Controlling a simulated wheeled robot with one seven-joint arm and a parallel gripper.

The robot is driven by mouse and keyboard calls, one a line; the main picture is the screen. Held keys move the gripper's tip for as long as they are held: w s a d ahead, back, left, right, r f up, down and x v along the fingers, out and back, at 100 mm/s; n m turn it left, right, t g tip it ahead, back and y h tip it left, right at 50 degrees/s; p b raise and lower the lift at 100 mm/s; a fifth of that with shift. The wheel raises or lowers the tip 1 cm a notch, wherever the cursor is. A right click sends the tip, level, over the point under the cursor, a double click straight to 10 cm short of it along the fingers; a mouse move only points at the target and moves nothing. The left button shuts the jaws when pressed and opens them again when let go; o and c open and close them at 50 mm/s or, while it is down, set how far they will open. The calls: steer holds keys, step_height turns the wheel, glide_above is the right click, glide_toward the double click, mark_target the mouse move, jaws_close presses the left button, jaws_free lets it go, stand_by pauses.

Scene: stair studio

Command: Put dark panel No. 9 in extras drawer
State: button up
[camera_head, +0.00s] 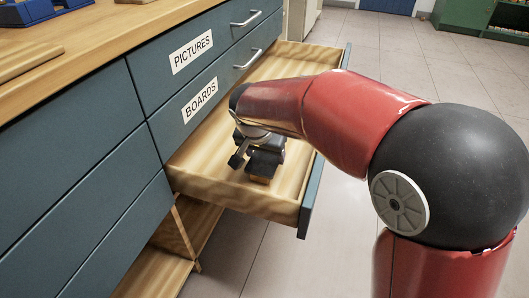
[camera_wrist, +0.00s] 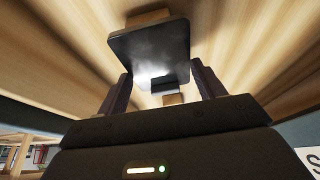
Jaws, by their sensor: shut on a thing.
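A dark flat panel (camera_wrist: 150,42) shows between my fingers in the wrist view, with bare wood-coloured parts at its far and near ends. No number is readable on it. My gripper (camera_wrist: 163,84) is shut on this panel. In the head view my gripper (camera_head: 262,146) points down inside an open wooden drawer (camera_head: 215,186), and the panel (camera_head: 263,165) is low between its walls. I cannot tell whether the panel touches the drawer floor. The drawer's front face is turned away, so its label is hidden.
Above the open drawer are shut blue drawers labelled PICTURES (camera_head: 191,51) and BOARDS (camera_head: 200,99). A wooden countertop (camera_head: 100,32) holds a blue tray (camera_head: 35,10). A wooden compartment (camera_head: 175,240) shows below. The tiled floor (camera_head: 400,45) beyond the drawer is clear.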

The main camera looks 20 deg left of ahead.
steer(key=shift+f, duration=0.1)
steer(key=o, duration=1.1)
steer(key=shift+c, duration=0.2)
step_height(320, 180, up, 8)
steer(key=p, duration=0.5)
